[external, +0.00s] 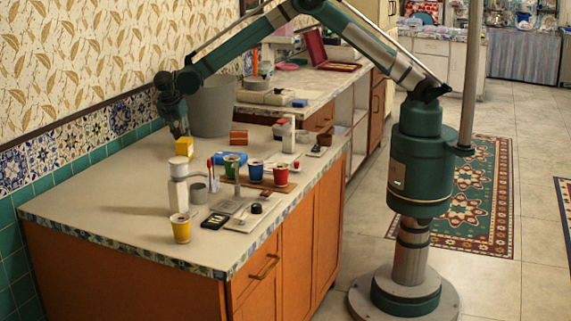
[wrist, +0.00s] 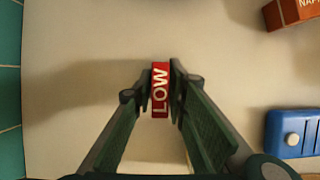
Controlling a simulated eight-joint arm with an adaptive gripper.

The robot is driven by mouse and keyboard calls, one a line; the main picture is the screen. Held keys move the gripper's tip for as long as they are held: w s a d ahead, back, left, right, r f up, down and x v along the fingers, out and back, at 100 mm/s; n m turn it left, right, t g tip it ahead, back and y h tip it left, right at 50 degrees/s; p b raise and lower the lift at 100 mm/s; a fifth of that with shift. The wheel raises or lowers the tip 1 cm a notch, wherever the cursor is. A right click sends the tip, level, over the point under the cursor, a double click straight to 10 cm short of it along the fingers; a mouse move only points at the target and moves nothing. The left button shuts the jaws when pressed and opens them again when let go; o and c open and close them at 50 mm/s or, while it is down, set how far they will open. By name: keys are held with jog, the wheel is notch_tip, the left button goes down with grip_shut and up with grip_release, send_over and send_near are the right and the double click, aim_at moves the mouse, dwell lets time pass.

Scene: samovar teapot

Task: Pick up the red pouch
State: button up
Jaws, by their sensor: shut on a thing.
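A small red object with white letters "LOW", the red pouch (wrist: 160,101), is between the fingertips of my gripper (wrist: 160,88) in the wrist view. Both fingertips press on its sides, so my gripper is shut on it. In the external view my gripper (external: 181,132) points down at the back left of the counter, close to the tiled wall. The pouch cannot be made out in that view. Whether it touches the counter is hard to tell.
A yellow block (external: 184,147) shows just below my gripper in the external view. An orange box (external: 239,139) and a blue item (external: 229,157) lie to the right; cups stand nearer the front. A grey bin (external: 211,108) stands behind. The counter's left front is clear.

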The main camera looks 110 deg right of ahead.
jog(key=shift+r, duration=0.15)
notch_tip(320, 180, up, 10)
jog(key=shift+f+p, duration=0.15)
jog(key=shift+p, duration=0.5)
dwell(0.5)
